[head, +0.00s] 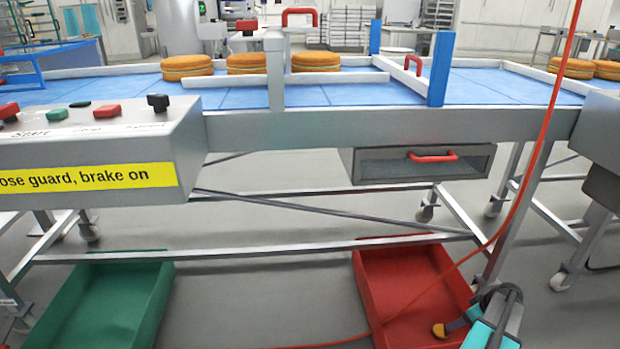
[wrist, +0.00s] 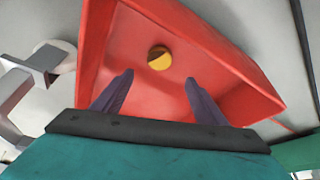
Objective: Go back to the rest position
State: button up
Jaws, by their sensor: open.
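My gripper (wrist: 159,77) is open, its two purple fingers apart with nothing between them. In the head view my gripper (head: 457,324) is at the lower right, reaching down over the red crate (head: 378,292) on the floor. The wrist view shows the red crate (wrist: 92,48) around and beyond the fingers. A small yellow and brown round (wrist: 160,57) lies in it, just past the fingertips and apart from them. In the head view the round (head: 439,331) shows near the fingers, partly hidden.
A green crate (head: 160,300) stands on the floor at left. Above is a blue conveyor table (head: 350,95) with several orange filled rounds (head: 187,66), a control box (head: 90,150) and a drawer (head: 385,164). A red cable (head: 535,150) hangs down beside my arm.

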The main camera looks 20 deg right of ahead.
jog(key=w+a+r+n+g+y+p, duration=0.1)
jog(key=w+a+r+n+p, duration=0.1)
jog(key=w+a+p, duration=0.45)
jog(key=w+a+r+n+y+p, duration=0.1)
jog(key=w+a+r+n+p, duration=0.15)
jog(key=w+a, duration=0.65)
jog(key=a+r+n+g+y+p, duration=0.2)
jog(key=a+p, duration=0.8)
jog(key=a, duration=1.5)
jog(key=s+a+r+g+h+p, duration=0.1)
jog(key=s+a+r+g+p, duration=0.15)
jog(key=s+a+p, duration=0.5)
jog(key=s+a+r+g+h+p, duration=0.1)
jog(key=s+a+r+g+p, duration=0.2)
jog(key=a, duration=0.7)
jog(key=s+r+m+h+p, duration=0.1)
jog(key=s+r+m, duration=0.1)
jog(key=s, duration=0.4)
jog(key=s+a+r+m+g+h+p, duration=0.1)
jog(key=s+r+m, duration=0.2)
jog(key=s+m, duration=0.2)
jog(key=shift+s+a+r+p, duration=0.2)
jog(key=shift+s+p, duration=0.15)
jog(key=shift+s, duration=0.9)
